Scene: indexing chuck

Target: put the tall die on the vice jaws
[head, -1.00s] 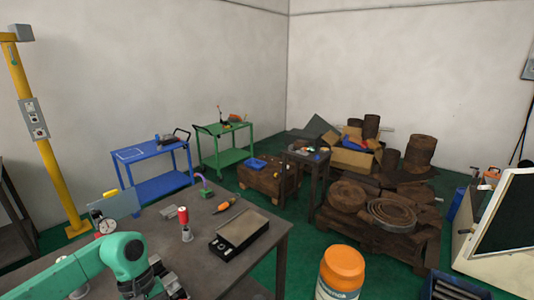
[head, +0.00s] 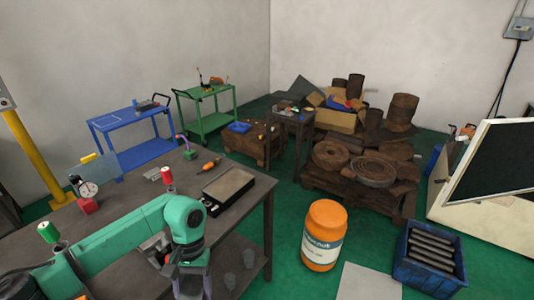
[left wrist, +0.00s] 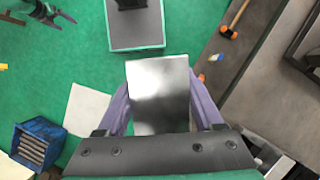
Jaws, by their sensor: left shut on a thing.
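My left gripper (left wrist: 160,105) is shut on a grey metal block with a smooth rectangular face, which looks like the tall die (left wrist: 158,92). The purple fingers clasp it from both sides, and green floor shows around it. In the head view the left arm reaches in over the table, and the left gripper (head: 190,288) is cut off at the bottom edge. The die cannot be made out there. In the left wrist view what looks like my right gripper (left wrist: 48,13) is small at the top left; its opening is unclear. I cannot identify the vice jaws.
An orange drum (head: 324,235) and blue crate (head: 430,260) stand on the floor.

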